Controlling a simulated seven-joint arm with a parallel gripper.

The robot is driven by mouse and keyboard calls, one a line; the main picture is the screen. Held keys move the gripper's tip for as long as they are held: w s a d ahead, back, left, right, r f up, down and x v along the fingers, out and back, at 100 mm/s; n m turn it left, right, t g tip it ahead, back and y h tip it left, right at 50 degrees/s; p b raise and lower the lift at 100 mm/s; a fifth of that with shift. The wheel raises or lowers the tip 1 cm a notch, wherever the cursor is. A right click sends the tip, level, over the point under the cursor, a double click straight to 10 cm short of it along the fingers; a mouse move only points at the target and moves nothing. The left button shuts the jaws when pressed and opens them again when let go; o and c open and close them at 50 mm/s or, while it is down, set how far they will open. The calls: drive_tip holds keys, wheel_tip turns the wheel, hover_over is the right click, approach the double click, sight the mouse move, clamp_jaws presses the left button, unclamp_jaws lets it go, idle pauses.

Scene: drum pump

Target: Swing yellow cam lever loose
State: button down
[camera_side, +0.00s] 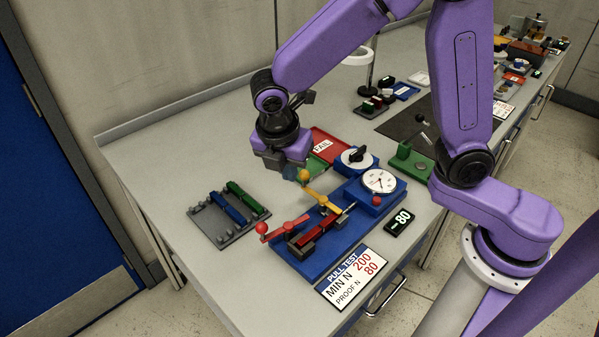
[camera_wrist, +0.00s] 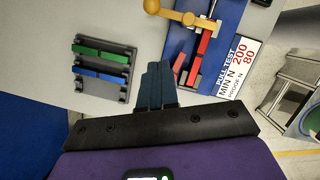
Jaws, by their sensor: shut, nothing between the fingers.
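The yellow cam lever (camera_side: 322,200) sits on the blue pull-test base (camera_side: 318,265), its round knob raised at the left end. In the wrist view the yellow lever (camera_wrist: 183,17) lies at the top, beyond my fingertips and apart from them. My gripper (camera_side: 288,172) is above the bench, just behind and left of the yellow knob in the side view. Its dark fingers (camera_wrist: 158,82) are together and empty in the wrist view. A red lever (camera_side: 285,229) with a red knob lies on the same base; in the wrist view my fingers partly hide it.
A grey rack (camera_side: 222,222) with blue and green bars stands left of the base. A dial gauge (camera_side: 379,181), a black-knobbed dial (camera_side: 356,157), a red FAIL tray (camera_side: 327,143) and a black 80 display (camera_side: 399,222) crowd the far and right sides. Bare bench lies left of my gripper.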

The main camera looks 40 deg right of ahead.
sight(305, 174)
drive_tip(key=w+d+f, duration=0.2)
drive_tip(key=d+f, duration=0.3)
drive_tip(key=shift+f, duration=0.3)
drive_tip(key=shift+w+d+m, duration=0.25)
drive_tip(key=shift+w+m, duration=0.05)
drive_tip(key=shift+m, duration=0.4)
drive_tip(key=m, duration=0.1)
drive_tip(key=d+m+g, duration=0.1)
drive_tip(key=shift+w+d+m, duration=0.15)
drive_tip(key=shift+w+m, duration=0.05)
drive_tip(key=shift+m, duration=0.1)
drive_tip(key=d+m, duration=0.1)
drive_tip(key=m, duration=0.1)
drive_tip(key=d+m+g, duration=0.1)
drive_tip(key=m, duration=0.1)
drive_tip(key=shift+s+d+m+g+y, duration=0.3)
drive_tip(key=shift+d+m, duration=0.25)
drive_tip(key=shift+m, duration=0.85)
drive_tip(key=shift+s+d+m+g+y, duration=0.2)
drive_tip(key=shift+d+m+g, duration=0.3)
drive_tip(key=shift+m, duration=0.9)
drive_tip(key=shift+s+d+m+g+y, duration=0.2)
drive_tip(key=shift+s+d+m+g, duration=0.3)
drive_tip(key=shift+m, duration=0.9)
drive_tip(key=shift+w+d, duration=0.1)
drive_tip(key=shift+d, duration=0.05)
